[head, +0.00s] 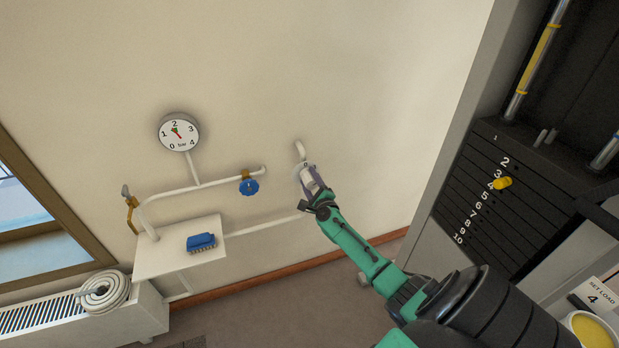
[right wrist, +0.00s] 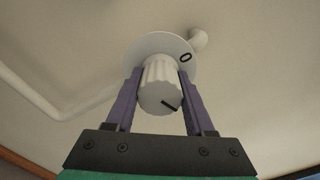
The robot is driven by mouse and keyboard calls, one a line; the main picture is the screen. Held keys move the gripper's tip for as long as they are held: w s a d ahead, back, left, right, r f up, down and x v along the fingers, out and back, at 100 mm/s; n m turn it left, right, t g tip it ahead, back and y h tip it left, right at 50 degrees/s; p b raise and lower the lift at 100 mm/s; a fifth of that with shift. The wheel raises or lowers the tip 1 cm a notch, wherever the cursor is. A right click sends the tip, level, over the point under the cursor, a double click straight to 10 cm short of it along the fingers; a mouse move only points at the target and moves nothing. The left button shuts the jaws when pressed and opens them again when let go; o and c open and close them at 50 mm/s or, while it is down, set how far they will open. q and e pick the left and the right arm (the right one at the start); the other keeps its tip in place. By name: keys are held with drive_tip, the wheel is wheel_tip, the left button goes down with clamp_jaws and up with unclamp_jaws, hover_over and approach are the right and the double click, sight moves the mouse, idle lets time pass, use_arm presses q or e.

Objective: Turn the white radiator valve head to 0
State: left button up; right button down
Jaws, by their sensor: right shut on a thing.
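The white radiator valve head (right wrist: 160,84) is a ribbed knob on a round white collar (right wrist: 152,46). A black "0" is printed at the collar's right side. A short black line slants across the lower right of the knob's end face. I cannot tell exactly how the line sits against the "0". In the head view the valve head (head: 302,171) is small and partly covered. My right gripper (head: 311,183) is shut on it, with one purple finger on each side in the right wrist view (right wrist: 162,92). My left gripper is not in view.
A pressure gauge (head: 179,132) and a blue valve wheel (head: 249,187) are on wall pipes to the left. A small white shelf (head: 150,258) holds a blue block (head: 201,242). A coiled hose (head: 104,291) lies on the radiator. A black weight stack (head: 500,205) stands right.

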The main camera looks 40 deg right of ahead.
drive_tip(key=n, duration=0.3)
drive_tip(key=shift+n+p, duration=0.4)
drive_tip(key=n, duration=0.3)
drive_tip(key=shift+n, duration=0.3)
drive_tip(key=n+p, duration=0.1)
drive_tip(key=n, duration=0.5)
drive_tip(key=shift+n, duration=0.4)
drive_tip(key=shift+c, duration=1.3)
unclamp_jaws()
